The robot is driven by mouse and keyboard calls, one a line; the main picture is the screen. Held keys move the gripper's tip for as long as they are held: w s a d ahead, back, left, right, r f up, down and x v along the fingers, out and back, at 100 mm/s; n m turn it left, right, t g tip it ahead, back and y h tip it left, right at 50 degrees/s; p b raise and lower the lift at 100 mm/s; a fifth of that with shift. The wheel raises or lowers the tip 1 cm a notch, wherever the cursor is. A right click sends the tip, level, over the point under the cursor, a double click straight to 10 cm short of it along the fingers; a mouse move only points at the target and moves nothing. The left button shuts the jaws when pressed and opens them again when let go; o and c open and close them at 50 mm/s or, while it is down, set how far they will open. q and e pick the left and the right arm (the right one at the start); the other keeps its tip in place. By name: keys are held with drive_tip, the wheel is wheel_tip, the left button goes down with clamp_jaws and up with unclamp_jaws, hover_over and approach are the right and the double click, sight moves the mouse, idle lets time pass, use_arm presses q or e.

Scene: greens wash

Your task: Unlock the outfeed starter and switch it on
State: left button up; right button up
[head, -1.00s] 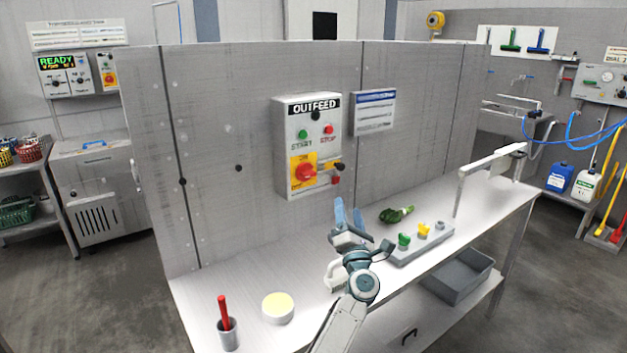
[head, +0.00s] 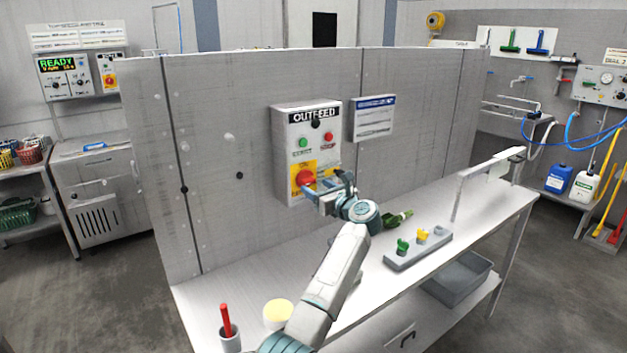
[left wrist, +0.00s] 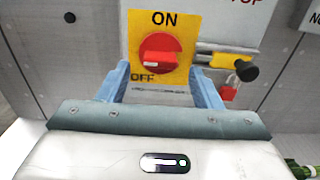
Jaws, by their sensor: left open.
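The OUTFEED starter box (head: 308,125) is fixed to the grey panel, with a green START and a red STOP button. Its red rotary switch (head: 304,177) sits on a yellow plate; the left wrist view shows the switch (left wrist: 158,52) with ON above and OFF at lower left. Right of it there are a yellow bar (left wrist: 228,60) with a black knob (left wrist: 246,72) and a hanging red padlock (left wrist: 229,91). My left gripper (head: 325,187) is open in front of the box's lower part, fingers either side of the plate's lower edge. It hides the padlock in the head view.
On the white bench (head: 235,275), a grey block (head: 420,252) holds green, yellow and grey pieces. A green vegetable (head: 398,219) lies behind it. A cup with a red stick (head: 229,338) and a pale yellow round tub (head: 278,313) stand in front left. A sign (head: 374,118) hangs right of the box.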

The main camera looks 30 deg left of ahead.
sight(307, 181)
use_arm(q)
drive_tip(key=shift+p+x, duration=0.3)
drive_tip(key=shift+x, duration=1)
drive_tip(key=c, duration=1)
